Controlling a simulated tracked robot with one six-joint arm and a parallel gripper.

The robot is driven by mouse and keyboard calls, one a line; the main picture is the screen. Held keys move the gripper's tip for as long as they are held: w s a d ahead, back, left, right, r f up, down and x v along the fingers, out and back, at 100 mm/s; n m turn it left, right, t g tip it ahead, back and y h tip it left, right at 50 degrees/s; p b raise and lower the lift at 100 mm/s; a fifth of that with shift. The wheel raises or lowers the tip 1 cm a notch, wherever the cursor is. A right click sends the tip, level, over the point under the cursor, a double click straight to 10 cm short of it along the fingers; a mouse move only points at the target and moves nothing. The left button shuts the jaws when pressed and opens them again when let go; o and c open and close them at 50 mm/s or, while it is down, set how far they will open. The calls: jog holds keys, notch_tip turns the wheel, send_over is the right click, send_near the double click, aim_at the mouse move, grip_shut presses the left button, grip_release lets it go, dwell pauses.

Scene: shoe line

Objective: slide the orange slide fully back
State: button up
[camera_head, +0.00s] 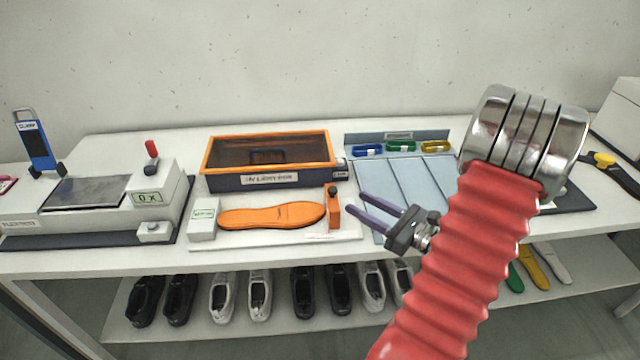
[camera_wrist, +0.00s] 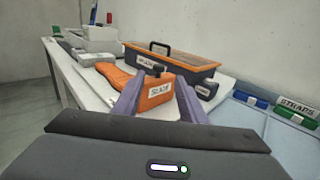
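The orange slide (camera_head: 333,212) is a small upright block with a dark knob on top, at the right end of the white board (camera_head: 270,243). An orange sole (camera_head: 272,216) lies flat to its left. My gripper (camera_head: 355,201) is just right of the slide, with its two purple fingers apart and pointing toward it. In the wrist view the slide (camera_wrist: 158,92), with a white label, shows between and beyond the open fingers (camera_wrist: 158,92). Nothing is held between them. Whether a finger touches the slide I cannot tell.
A dark box with an orange-rimmed lid (camera_head: 268,134) stands behind the sole. A white labelled block (camera_head: 204,219) is at the board's left end. A blue strap tray (camera_head: 400,185) lies to the right, partly behind my arm. A white machine (camera_head: 150,195) stands left.

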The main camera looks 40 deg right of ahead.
aim_at(332, 202)
jog(key=shift+w, duration=0.1)
jog(key=w+a, duration=0.1)
jog(key=w, duration=0.8)
jog(key=w+a, duration=0.1)
jog(key=w, duration=0.3)
jog(key=shift+w+a, duration=0.25)
jog(key=shift+a, duration=0.1)
grip_shut()
dwell(0.4)
